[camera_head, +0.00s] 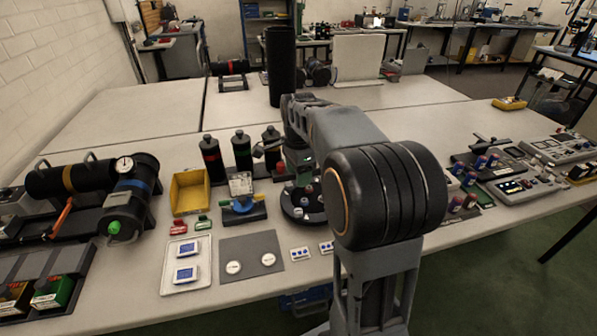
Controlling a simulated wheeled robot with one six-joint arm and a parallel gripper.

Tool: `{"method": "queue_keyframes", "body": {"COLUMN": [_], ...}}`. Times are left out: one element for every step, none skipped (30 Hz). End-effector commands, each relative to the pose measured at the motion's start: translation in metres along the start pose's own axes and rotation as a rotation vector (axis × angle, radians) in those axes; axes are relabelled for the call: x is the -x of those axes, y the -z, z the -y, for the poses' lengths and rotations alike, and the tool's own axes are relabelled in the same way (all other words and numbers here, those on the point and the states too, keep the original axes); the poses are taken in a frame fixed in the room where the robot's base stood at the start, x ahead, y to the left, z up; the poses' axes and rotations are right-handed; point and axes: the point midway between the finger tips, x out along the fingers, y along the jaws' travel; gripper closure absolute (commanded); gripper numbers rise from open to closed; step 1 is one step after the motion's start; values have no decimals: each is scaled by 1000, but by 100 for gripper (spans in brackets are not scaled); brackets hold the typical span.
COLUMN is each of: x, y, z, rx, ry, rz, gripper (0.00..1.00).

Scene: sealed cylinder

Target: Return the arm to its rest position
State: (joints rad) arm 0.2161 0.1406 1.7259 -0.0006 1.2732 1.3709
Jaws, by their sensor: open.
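My grey arm (345,125) rises from the front right and reaches back and left over the table. Its large black joint (385,190) fills the right middle of the view. My gripper (266,149) is small and partly hidden at the far end of the arm, near the dark bottles. It looks open, and I see nothing held in it. A dark cylinder with a round gauge, a blue band and a green tip (131,190) lies on the left of the table.
Dark bottles (211,160) stand beside a yellow bin (190,192). A round black carousel (303,203) sits close under the arm. A tall black tube (281,65) stands behind. A white tray (172,262) lies in front. Control boxes (522,187) fill the right side. The back table is mostly clear.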

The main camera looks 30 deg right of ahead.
Motion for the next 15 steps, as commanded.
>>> {"method": "queue_keyframes", "body": {"x": [0,0,0,0,0,0,0,0,0,0,0,0,0,0,0], "y": [0,0,0,0,0,0,0,0,0,0,0,0,0,0,0], "z": [0,0,0,0,0,0,0,0,0,0,0,0,0,0,0], "rx": [0,0,0,0,0,0,0,0,0,0,0,1,5,13,36], "ry": [0,0,0,0,0,0,0,0,0,0,0,0,0,0,2], "rz": [0,0,0,0,0,0,0,0,0,0,0,0,0,0,0], "gripper": [45,45,45,45,45,45,45,45,45,45,45,45,45,45,45]}}
